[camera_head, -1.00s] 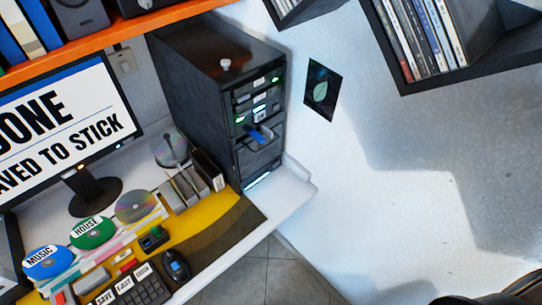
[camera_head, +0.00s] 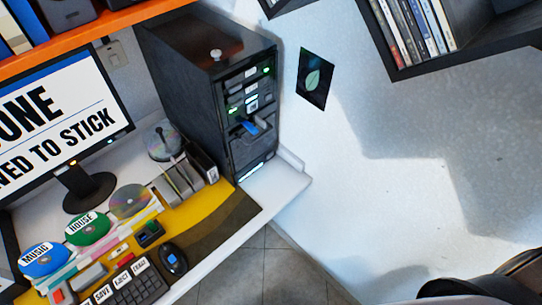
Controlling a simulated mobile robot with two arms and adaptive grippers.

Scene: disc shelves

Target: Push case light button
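The black computer case (camera_head: 185,75) stands upright at the back of the white desk. A small pale round knob (camera_head: 216,55) sits on its top; I cannot tell whether it is the light button. The case front has several drive slots with small green lights (camera_head: 266,70). A blue item (camera_head: 249,126) sticks out of one slot. A pale lit strip (camera_head: 251,172) shows low on the front. Neither of my grippers' fingers shows in this view.
A monitor (camera_head: 60,120), a keyboard (camera_head: 130,290), a mouse (camera_head: 173,262) and several discs crowd the desk left of the case. An orange shelf (camera_head: 90,40) hangs above. A dark wall shelf (camera_head: 480,50) holds disc cases. The desk right of the case is clear.

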